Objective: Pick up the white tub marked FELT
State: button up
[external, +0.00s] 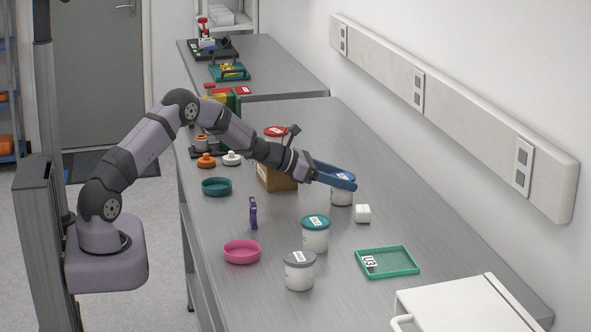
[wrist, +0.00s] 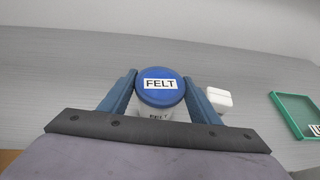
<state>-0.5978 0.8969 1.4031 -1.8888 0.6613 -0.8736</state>
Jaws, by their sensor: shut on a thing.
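The white tub marked FELT (wrist: 157,113) has a blue lid (wrist: 161,90) with a FELT label, seen in the wrist view. In the external view the tub (external: 341,197) stands upright on the bench, its lid mostly hidden by the fingers. My gripper (wrist: 161,88) has its blue fingers on both sides of the tub near the lid and is shut on it. In the external view my gripper (external: 342,176) reaches in from the left over the bench. I cannot tell whether the tub's base is still touching the bench.
A white block (external: 362,213) lies close to the tub on the bench. A green tray (external: 387,262) is nearer the camera. Tubs with teal (external: 315,233) and grey (external: 300,270) lids stand in front. A brown box (external: 275,179) and a red-lidded tub (external: 275,132) are behind my arm.

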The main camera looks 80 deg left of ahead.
aim_at(341, 176)
notch_tip(341, 176, up, 10)
jog(key=shift+f+b, duration=0.1)
jog(key=shift+b, duration=0.2)
